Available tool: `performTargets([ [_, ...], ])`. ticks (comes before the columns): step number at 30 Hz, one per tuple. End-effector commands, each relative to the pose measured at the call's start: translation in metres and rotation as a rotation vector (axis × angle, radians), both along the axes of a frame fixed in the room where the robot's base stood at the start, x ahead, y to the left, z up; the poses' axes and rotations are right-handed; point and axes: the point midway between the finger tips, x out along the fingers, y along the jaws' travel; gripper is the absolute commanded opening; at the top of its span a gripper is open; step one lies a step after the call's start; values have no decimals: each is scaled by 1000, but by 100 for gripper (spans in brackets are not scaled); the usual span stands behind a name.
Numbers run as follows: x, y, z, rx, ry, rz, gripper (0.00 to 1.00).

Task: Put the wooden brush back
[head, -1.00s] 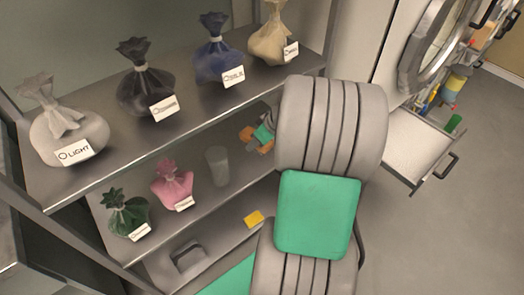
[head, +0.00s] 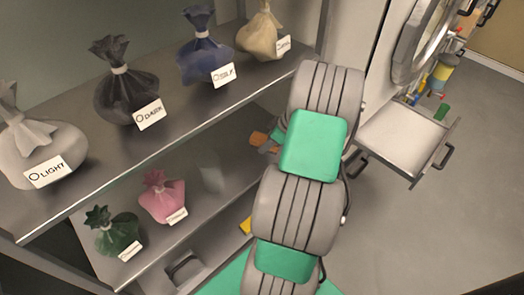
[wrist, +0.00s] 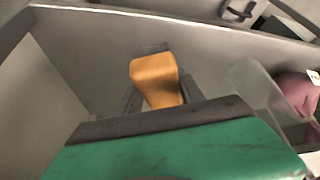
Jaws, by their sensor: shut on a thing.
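The wooden brush (wrist: 157,80) shows in the wrist view as an orange-brown block with a dark end. My gripper (wrist: 158,97) is shut on it, with a dark finger on each side. In the head view the brush (head: 258,138) is a small orange-brown patch at the shelf unit's right side, above the lower shelf. My gripper (head: 277,134) is beside it there, mostly hidden behind my arm. Whether the brush touches any surface is unclear.
Labelled bags stand on the upper shelf (head: 180,118). On the shelf below are a green bag (head: 118,233), a pink bag (head: 162,197) and a clear cup (head: 212,178), near my gripper in the wrist view. A yellow block (head: 245,226) lies lower.

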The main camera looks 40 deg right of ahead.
Motion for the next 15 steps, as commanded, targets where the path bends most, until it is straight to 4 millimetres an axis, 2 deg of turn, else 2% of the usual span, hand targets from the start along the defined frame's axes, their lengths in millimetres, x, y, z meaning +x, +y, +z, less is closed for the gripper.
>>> performTargets([
  [6,16,12,-22,1,0,4,7],
  [10,15,11,-46,2,1,1,7],
  [15,15,10,-50,-2,-1,2,7],
])
